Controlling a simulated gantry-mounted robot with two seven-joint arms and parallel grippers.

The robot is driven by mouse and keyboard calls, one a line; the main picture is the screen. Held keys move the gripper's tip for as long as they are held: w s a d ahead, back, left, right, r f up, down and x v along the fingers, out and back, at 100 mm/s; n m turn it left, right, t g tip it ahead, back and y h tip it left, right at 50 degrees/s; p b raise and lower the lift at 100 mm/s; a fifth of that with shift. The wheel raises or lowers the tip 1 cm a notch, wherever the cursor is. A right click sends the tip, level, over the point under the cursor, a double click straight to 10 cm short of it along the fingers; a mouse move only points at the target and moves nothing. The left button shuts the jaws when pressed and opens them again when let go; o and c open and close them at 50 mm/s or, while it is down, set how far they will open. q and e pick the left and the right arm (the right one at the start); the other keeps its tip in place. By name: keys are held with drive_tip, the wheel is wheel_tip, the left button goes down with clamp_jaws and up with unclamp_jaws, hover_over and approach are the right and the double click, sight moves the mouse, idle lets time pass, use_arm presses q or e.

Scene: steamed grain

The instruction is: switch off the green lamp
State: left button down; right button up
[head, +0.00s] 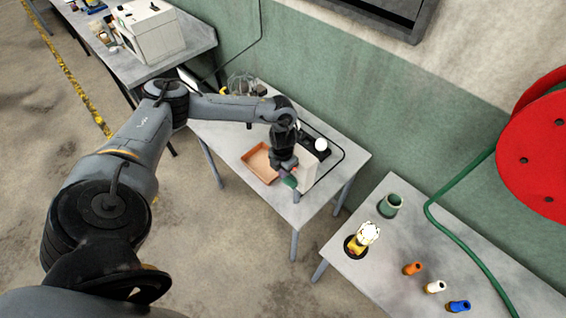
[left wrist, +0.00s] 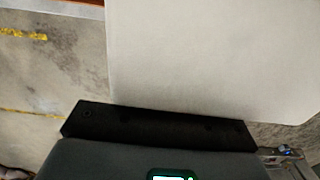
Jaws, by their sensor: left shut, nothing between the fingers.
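My left gripper (head: 288,172) is over the front part of the middle table, close against a pale box (head: 308,172). It is shut and empty. A small dark green thing (head: 291,182) shows right at the gripper's tip; I cannot tell whether it is the green lamp, or whether it is lit or touched. In the left wrist view, a plain whitish panel (left wrist: 215,60) fills much of the picture beyond my dark gripper body. No lamp or switch can be made out clearly there. My right gripper is not in view.
An orange tray (head: 259,162) lies left of the gripper on the middle table (head: 345,160). A white round thing (head: 321,144) stands behind the box. The right table (head: 378,284) holds a green cup (head: 390,205), a yellow-and-white item (head: 364,238) and several small coloured pieces.

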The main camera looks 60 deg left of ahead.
use_arm(q)
drive_tip(key=shift+f, duration=0.7)
drive_tip(key=shift+a+f+h+b, duration=0.15)
drive_tip(key=shift+h+b, duration=0.15)
drive_tip(key=shift+b, duration=0.15)
